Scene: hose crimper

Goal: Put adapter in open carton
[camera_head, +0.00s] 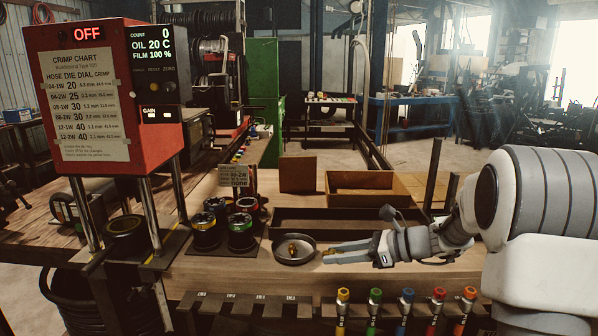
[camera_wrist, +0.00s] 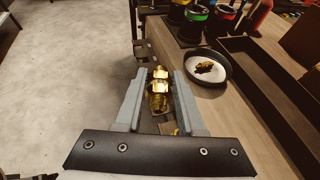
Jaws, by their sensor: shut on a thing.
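A brass adapter (camera_wrist: 159,88) sits between the fingers of my gripper (camera_wrist: 162,74) in the wrist view, and the gripper is shut on it. In the head view my gripper (camera_head: 328,253) points left, just right of a round dark dish (camera_head: 294,259), low over the bench's front part. The adapter shows there only as a small brass spot at the fingertips. An open carton (camera_head: 368,200), brown and low-walled, stands on the bench behind a long dark tray, farther back than my gripper. I cannot see its floor clearly.
The dish holds another brass piece (camera_head: 292,248). The long dark tray (camera_head: 340,232) lies between gripper and carton. A brown upright panel (camera_head: 298,174) stands left of the carton. Several coloured spools (camera_head: 240,232) stand left of the dish. Colour-topped tools (camera_head: 375,300) hang along the front edge.

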